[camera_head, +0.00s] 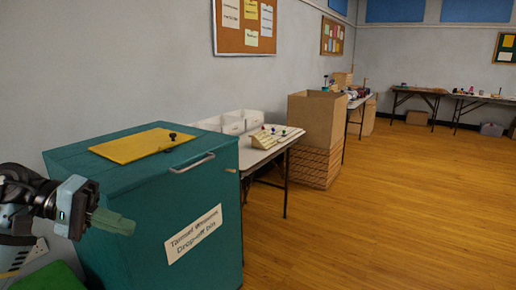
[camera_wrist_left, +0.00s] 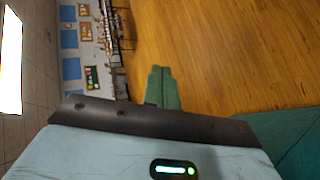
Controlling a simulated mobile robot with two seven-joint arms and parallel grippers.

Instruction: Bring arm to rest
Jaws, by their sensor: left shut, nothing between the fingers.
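My left gripper (camera_head: 113,222) comes in from the left edge of the head view, in front of the teal drop-off bin. Its green fingers are shut with nothing between them. In the left wrist view the shut fingers (camera_wrist_left: 162,88) point away over the wooden floor. My right gripper is in neither view. The teal drop-off bin (camera_head: 215,250) has a yellow lid panel (camera_head: 140,145) with a dark knob, lying flat on its top. A metal handle (camera_head: 192,163) and a white label (camera_head: 193,233) are on its front.
Behind the bin stands a table (camera_head: 262,152) with white trays and a small rack. Stacked cardboard boxes (camera_head: 315,122) stand beyond it. More tables (camera_head: 420,92) line the far wall. The wooden floor (camera_head: 400,215) to the right is clear.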

